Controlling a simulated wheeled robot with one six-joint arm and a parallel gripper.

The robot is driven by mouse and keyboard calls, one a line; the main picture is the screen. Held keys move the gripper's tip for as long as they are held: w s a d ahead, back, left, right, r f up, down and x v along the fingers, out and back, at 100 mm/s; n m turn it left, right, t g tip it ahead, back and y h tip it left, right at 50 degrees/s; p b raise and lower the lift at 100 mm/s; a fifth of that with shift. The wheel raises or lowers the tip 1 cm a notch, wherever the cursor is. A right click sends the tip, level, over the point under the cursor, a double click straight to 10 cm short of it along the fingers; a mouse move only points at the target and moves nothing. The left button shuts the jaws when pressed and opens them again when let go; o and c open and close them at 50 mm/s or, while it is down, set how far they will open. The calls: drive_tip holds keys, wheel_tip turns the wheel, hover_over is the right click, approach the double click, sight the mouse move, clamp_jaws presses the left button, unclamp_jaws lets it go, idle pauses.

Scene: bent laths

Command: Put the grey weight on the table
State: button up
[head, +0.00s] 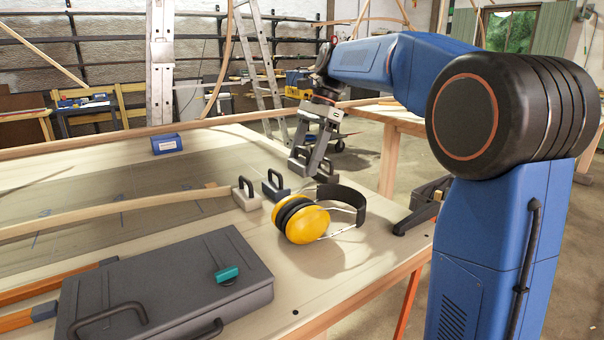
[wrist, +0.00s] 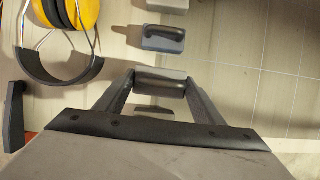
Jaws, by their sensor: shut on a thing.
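My gripper (head: 313,160) is shut on the handle of a grey weight (head: 302,157) above the far right part of the table (head: 345,238). In the wrist view the held weight (wrist: 160,73) sits between the two fingers, its dark handle towards the camera. I cannot tell whether its underside touches the table. A blue-grey weight (head: 275,191) with a black handle stands on the table just left of it. A paler weight (head: 246,200) stands further left, by the end of a bent lath. Both also show in the wrist view, as the blue-grey weight (wrist: 162,44) and the paler weight (wrist: 168,5).
Yellow ear muffs (head: 302,224) lie in front of the weights. A dark case (head: 165,285) with a teal-handled tool (head: 227,273) fills the near left. A bent lath (head: 110,216) crosses the left side. A blue box (head: 167,143) stands behind.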

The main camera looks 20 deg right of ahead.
sight(304, 173)
drive_tip(key=shift+f, duration=2.05)
drive_tip(key=shift+f, duration=0.15)
drive_tip(key=o, duration=1.7)
drive_tip(key=shift+o, duration=0.2)
drive_tip(key=v, duration=1.2)
drive_tip(key=shift+s, duration=0.15)
